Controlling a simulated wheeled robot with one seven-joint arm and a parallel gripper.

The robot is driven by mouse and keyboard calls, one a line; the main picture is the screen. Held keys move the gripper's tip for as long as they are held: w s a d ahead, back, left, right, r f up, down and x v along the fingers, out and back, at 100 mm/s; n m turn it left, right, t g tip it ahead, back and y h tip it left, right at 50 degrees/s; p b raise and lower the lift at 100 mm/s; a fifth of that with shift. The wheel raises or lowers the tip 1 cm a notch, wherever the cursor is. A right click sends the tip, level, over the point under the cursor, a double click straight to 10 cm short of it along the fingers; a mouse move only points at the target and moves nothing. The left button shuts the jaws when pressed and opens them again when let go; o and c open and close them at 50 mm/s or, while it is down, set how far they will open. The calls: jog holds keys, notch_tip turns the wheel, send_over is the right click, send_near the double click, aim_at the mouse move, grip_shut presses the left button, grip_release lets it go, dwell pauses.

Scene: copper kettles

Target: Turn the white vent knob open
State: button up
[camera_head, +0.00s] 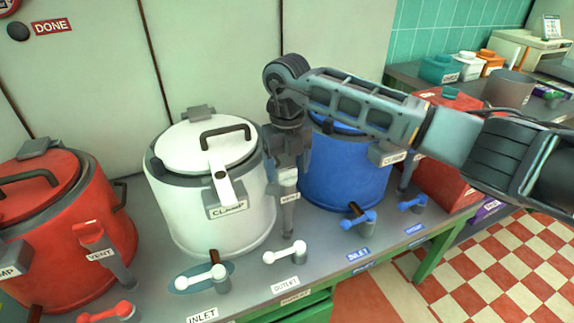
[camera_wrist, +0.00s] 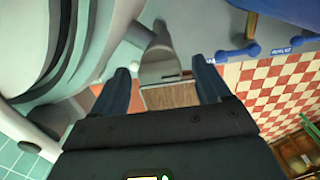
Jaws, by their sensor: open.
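The white kettle (camera_head: 208,165) stands on the grey bench, with its lid down and a CLAMP label on its front. Its white vent knob (camera_head: 288,177) is at its right side, above a small label and a grey vent pipe (camera_head: 289,218). My gripper (camera_head: 288,164) points down over the knob, with its fingers hiding part of it. In the wrist view, my gripper (camera_wrist: 163,88) is open, with one dark finger on each side of a pale upright part (camera_wrist: 160,62), seemingly the vent. Whether the fingers touch the knob is unclear.
The blue kettle (camera_head: 345,172) stands close on the right, and a red kettle (camera_head: 62,225) is at the left. White inlet (camera_head: 204,277) and outlet (camera_head: 287,253) handles sit along the front. Checkered floor (camera_head: 490,270) lies beyond the bench edge.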

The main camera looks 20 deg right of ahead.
jog(key=shift+c, duration=0.3)
jog(key=c, duration=1)
